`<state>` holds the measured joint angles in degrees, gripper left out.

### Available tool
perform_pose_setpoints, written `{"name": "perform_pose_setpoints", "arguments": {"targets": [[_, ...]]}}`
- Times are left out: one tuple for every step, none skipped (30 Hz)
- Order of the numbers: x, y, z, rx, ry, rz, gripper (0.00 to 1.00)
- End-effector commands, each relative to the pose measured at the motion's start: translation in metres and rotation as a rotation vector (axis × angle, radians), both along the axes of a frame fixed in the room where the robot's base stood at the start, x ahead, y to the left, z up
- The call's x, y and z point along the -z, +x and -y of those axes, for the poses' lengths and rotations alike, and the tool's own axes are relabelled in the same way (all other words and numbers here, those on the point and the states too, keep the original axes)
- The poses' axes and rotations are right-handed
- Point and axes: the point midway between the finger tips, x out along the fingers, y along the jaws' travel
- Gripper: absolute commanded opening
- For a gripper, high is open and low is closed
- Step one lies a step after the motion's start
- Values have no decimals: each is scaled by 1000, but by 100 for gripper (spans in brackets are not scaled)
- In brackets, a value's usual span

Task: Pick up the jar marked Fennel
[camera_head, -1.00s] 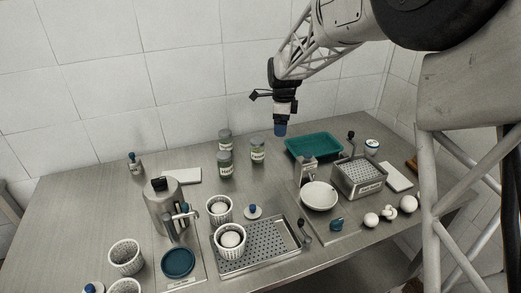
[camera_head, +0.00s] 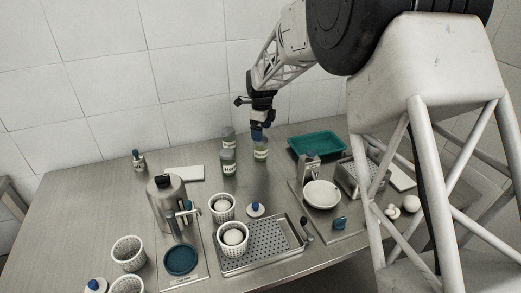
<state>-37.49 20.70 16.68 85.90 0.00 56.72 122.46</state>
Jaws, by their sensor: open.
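Three small jars with grey lids and pale labels stand close together near the wall. One jar is at the back (camera_head: 229,143), one at the front left (camera_head: 228,163), and one at the right (camera_head: 261,153). The label print is too small to read, so I cannot tell which is marked Fennel. My gripper (camera_head: 257,134) points down with its blue fingertips at the lid of the right jar. It is open; whether it touches the lid or is around it, I cannot tell.
A teal tray (camera_head: 314,144) lies right of the jars, and a white board (camera_head: 184,173) lies to the left. A metal canister (camera_head: 167,200), white perforated baskets (camera_head: 128,253) and a perforated metal tray (camera_head: 262,244) stand in front. A white bowl (camera_head: 321,195) is at the right.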

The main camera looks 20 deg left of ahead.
Motion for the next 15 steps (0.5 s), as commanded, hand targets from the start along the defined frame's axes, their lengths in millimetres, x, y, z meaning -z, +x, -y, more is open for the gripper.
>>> {"name": "perform_pose_setpoints", "arguments": {"targets": [[5,0,0,0,-1,-2,90],[8,0,0,0,-1,-2,90],[11,0,0,0,-1,-1,90],[13,0,0,0,-1,-1,90],[15,0,0,0,0,-1,90],[17,0,0,0,0,0,90],[18,0,0,0,0,0,90],[19,0,0,0,0,0,90],[19,0,0,0,0,0,90],[19,0,0,0,0,0,90],[19,0,0,0,0,0,90],[19,0,0,0,0,0,90],[19,0,0,0,0,0,90],[19,0,0,0,0,0,90],[19,0,0,0,0,0,90]]}}
